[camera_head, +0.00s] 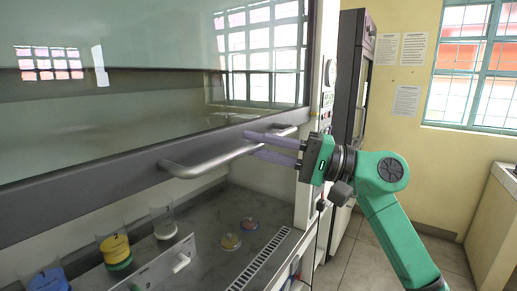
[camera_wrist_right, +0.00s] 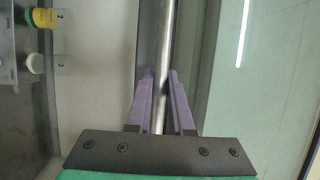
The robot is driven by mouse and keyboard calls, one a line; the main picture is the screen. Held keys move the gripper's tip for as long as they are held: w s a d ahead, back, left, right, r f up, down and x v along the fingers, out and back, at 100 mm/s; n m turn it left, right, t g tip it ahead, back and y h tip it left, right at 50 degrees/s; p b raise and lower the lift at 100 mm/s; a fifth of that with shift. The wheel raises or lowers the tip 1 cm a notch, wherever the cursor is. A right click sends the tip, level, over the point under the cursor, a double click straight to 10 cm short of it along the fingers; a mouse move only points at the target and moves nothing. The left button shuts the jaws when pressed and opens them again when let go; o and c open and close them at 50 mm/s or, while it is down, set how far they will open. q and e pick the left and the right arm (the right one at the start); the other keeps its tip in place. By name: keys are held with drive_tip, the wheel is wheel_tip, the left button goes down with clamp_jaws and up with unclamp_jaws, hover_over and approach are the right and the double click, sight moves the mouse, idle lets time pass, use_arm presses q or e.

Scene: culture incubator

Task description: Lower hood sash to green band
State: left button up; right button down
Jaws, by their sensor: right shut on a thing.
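The hood sash (camera_head: 130,100) is a large glass pane with a dark lower frame, raised above the hood's work surface (camera_head: 205,235). A metal bar handle (camera_head: 205,160) runs along its lower frame. My right gripper (camera_head: 262,145) is at the right part of the handle, with its purple fingers on either side of the bar. In the right wrist view, the handle (camera_wrist_right: 162,75) passes between the fingers of the right gripper (camera_wrist_right: 160,100), which is shut on it. I do not see a green band on the hood frame. My left gripper is not in view.
A dark cabinet (camera_head: 352,80) stands right of the hood; floor is clear there.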

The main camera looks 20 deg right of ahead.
drive_tip(key=c, duration=0.8)
unclamp_jaws()
drive_tip(key=shift+r, duration=0.1)
drive_tip(key=b+v, duration=0.7)
drive_tip(key=v, duration=0.7)
drive_tip(key=shift+s+d, duration=0.2)
drive_tip(key=shift+s, duration=0.05)
